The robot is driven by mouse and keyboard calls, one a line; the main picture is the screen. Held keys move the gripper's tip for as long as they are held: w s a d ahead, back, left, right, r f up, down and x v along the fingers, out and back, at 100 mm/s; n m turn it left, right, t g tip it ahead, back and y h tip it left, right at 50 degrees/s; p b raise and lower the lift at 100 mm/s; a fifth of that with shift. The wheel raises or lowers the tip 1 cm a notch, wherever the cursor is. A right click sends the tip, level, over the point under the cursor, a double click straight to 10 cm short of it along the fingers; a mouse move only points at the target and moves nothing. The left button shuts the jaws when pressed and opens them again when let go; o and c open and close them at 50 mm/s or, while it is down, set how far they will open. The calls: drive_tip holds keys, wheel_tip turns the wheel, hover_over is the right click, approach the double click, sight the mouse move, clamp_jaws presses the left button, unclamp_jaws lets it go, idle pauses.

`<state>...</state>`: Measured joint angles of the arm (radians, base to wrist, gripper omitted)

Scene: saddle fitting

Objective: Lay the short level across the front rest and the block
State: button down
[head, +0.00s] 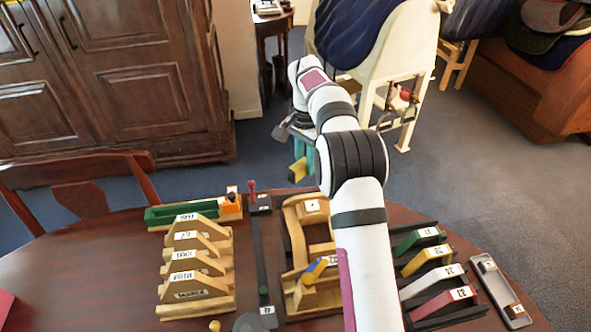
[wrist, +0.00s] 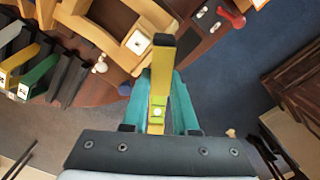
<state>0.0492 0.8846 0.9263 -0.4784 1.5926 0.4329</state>
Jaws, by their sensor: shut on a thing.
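My gripper (head: 303,150) is at the far side of the table in the head view, partly hidden by my arm. Its teal fingers (wrist: 160,100) are shut on the short level (wrist: 158,85), a yellow bar with a dark end and a green vial. The level's yellow end (head: 297,171) shows below the gripper in the head view. A pale wooden frame (head: 293,225) stands on the table, with a labelled block (head: 312,206) at its far end. The frame (wrist: 100,38) and the labelled block (wrist: 138,42) also show in the wrist view. I cannot tell which part is the front rest.
Stepped wooden pieces with labels (head: 193,262) and a green tray (head: 170,214) stand at left. Coloured labelled wedges (head: 425,262) and a grey tray (head: 497,290) are at right. A dark strip (head: 260,255) with a red-handled post (head: 252,190) lies beside the frame.

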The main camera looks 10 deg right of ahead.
drive_tip(key=s+d+r+n, duration=0.1)
drive_tip(key=s+r+n, duration=0.3)
drive_tip(key=s+n, duration=0.85)
wheel_tip(320, 180, down, 7)
drive_tip(key=s+m, duration=0.1)
drive_tip(key=shift+s+d, duration=0.15)
drive_tip(key=shift+s, duration=0.15)
drive_tip(key=shift+f+m, duration=0.25)
drive_tip(key=shift+f, duration=0.15)
drive_tip(key=shift+f, duration=0.7)
drive_tip(key=shift+f, duration=0.1)
drive_tip(key=shift+f, duration=0.45)
drive_tip(key=shift+f, duration=0.35)
idle(0.4)
idle(0.5)
